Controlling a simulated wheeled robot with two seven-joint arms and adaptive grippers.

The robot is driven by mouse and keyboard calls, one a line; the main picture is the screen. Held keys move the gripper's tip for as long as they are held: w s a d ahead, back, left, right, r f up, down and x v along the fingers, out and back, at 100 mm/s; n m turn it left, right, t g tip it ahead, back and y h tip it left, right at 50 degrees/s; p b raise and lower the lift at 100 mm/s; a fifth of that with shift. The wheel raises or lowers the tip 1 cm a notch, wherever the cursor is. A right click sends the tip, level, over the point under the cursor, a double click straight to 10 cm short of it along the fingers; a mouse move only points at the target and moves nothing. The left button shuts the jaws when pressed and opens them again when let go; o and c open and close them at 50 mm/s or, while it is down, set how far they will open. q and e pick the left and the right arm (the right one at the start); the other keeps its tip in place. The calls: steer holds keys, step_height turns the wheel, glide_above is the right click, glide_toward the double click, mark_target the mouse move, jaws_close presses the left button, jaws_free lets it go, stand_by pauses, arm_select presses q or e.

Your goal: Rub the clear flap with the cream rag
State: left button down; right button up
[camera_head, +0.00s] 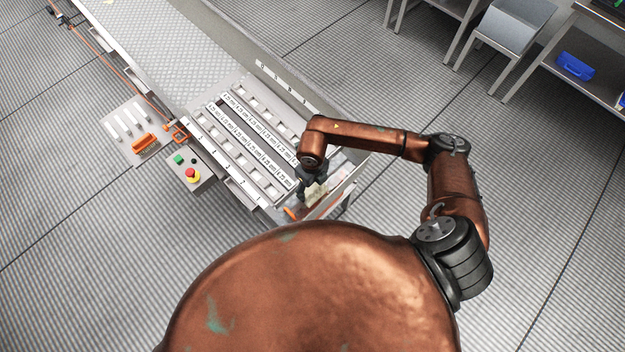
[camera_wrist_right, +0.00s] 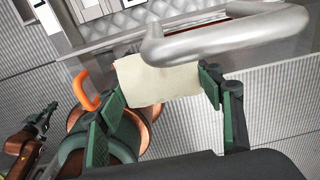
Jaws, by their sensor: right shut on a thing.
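My right gripper (camera_head: 312,184) is over the near right corner of the machine and is shut on the cream rag (camera_head: 317,192). In the right wrist view the rag (camera_wrist_right: 155,82) spans between the green finger pads of that gripper (camera_wrist_right: 162,86). A see-through panel (camera_head: 338,204), which looks like the clear flap, is at the machine's near end, partly behind the gripper and arm. I cannot tell whether the rag touches it. My left gripper (camera_wrist_right: 47,113) shows small at the lower left of the right wrist view, its jaws too small to read.
A grey tube bar (camera_wrist_right: 225,35) crosses close above the rag. An orange handle (camera_wrist_right: 88,90) is beside the left finger. A control box with a red button (camera_head: 192,175) and a tray (camera_head: 135,130) are left of the machine. Benches stand at upper right; the floor between is clear.

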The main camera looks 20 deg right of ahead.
steer(key=shift+r+p, duration=1.7)
steer(key=shift+r, duration=1.25)
